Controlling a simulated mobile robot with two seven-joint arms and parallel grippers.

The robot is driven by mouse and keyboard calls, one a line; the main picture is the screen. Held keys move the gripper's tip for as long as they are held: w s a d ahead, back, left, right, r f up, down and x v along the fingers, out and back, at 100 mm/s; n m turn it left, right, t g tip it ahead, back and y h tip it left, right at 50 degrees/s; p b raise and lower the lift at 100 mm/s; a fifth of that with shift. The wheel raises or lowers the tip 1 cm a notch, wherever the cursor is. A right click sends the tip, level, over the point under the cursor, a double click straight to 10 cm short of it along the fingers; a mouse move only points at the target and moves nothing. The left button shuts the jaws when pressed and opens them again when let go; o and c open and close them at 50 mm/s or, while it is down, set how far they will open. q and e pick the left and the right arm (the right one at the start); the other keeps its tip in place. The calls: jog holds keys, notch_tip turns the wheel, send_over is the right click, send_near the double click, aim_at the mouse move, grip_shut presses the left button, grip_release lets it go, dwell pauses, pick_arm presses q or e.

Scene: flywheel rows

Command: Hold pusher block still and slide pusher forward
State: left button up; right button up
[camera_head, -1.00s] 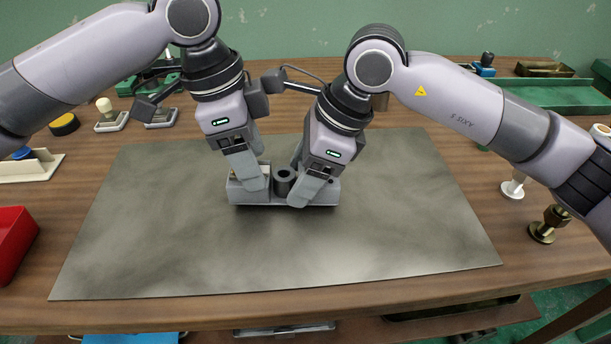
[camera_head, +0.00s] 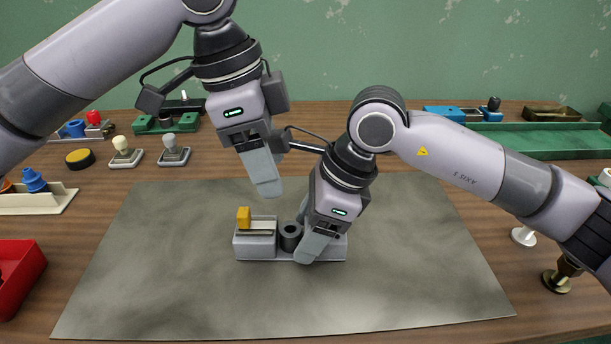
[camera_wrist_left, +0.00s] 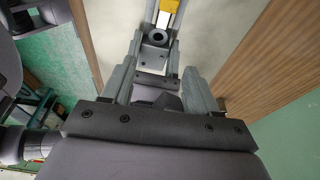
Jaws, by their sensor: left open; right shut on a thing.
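The grey pusher block (camera_head: 256,252) sits on the dark mat in the middle of the table. A yellow-orange pusher tab (camera_head: 243,217) stands up at its left end. A dark hollow cylinder (camera_head: 290,236) is at its middle. The tab (camera_wrist_left: 167,8) and cylinder (camera_wrist_left: 155,57) also show in the left wrist view. My left gripper (camera_head: 264,186) is open and empty, above and behind the block, clear of it. My right gripper (camera_head: 314,246) is shut on the block's right part; its fingers hide some of that end.
The grey mat (camera_head: 170,290) is clear around the block. A red bin (camera_head: 18,275) is at the left edge. Stamps (camera_head: 174,151), a yellow-topped puck (camera_head: 80,158) and a green tray (camera_head: 545,140) lie toward the back. Brass and white knobs (camera_head: 557,278) stand at right.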

pick_arm(q)
jog(key=shift+s+d+r, duration=0.1)
jog(key=shift+d, duration=0.05)
grip_shut()
jog(key=s+a+n+t+h, duration=0.1)
jog(key=a+n+t, duration=0.1)
jog(key=a+n, duration=0.6)
jog(key=s+a+n+t+h, duration=0.2)
jog(key=a+n, duration=0.6)
jog(key=shift+s+a+r, duration=0.15)
jog(key=shift+s+a, duration=0.1)
jog(key=shift+a, duration=0.15)
